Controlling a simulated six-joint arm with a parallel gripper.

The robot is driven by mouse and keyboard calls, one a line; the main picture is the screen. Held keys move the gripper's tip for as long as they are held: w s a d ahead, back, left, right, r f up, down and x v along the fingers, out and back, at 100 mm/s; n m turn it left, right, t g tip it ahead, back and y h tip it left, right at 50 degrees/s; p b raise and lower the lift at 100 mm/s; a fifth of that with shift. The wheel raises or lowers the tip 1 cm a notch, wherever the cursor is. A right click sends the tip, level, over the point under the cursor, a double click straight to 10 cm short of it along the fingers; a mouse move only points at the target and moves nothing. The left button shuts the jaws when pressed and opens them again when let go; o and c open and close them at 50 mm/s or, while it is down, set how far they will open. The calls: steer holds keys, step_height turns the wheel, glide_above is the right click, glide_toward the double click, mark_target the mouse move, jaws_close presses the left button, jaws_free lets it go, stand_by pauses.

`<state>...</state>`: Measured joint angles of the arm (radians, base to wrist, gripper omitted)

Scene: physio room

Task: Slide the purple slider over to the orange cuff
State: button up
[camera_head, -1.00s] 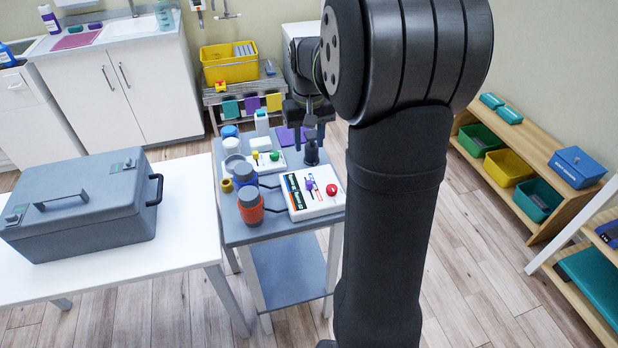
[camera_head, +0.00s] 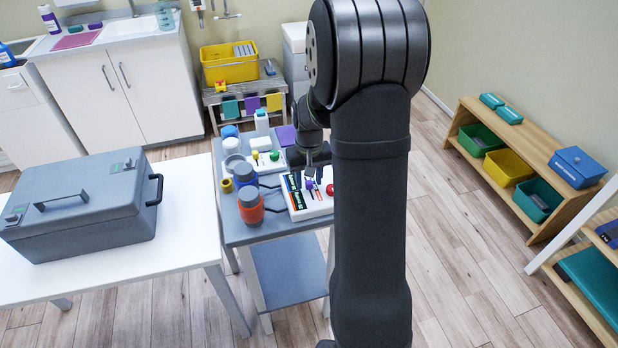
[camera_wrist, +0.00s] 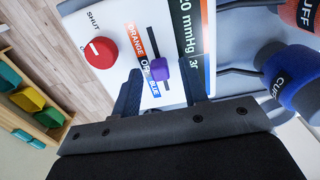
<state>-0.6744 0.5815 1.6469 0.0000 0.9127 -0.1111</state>
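A white panel (camera_wrist: 118,22) on the small grey table carries a purple slider (camera_wrist: 160,69) beside a strip reading ORANGE OR BLUE. The slider sits alongside OR and BLUE, on the blue side of the strip. My gripper (camera_wrist: 161,90) is open, one finger on each side of the slider with gaps visible; whether the tips are at its height I cannot tell. In the head view my gripper (camera_head: 316,173) is over the panel's back part. The orange cuff (camera_head: 250,207) stands left of the panel, in front of the blue cuff (camera_head: 246,177). Both show in the wrist view's right.
A red knob (camera_wrist: 101,52) marked SHUT is on the same panel. Dark tubes run from the panel to the cuffs. Another white board (camera_head: 266,161) with coloured knobs lies behind it. A grey case (camera_head: 85,215) stands on the white table at left.

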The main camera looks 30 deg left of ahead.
mark_target(313, 199)
steer(key=shift+c, duration=0.4)
jaws_close()
steer(key=shift+s+d, duration=1.4)
steer(key=shift+o, duration=0.4)
jaws_free()
step_height(313, 199, up, 18)
steer(key=shift+f, duration=0.25)
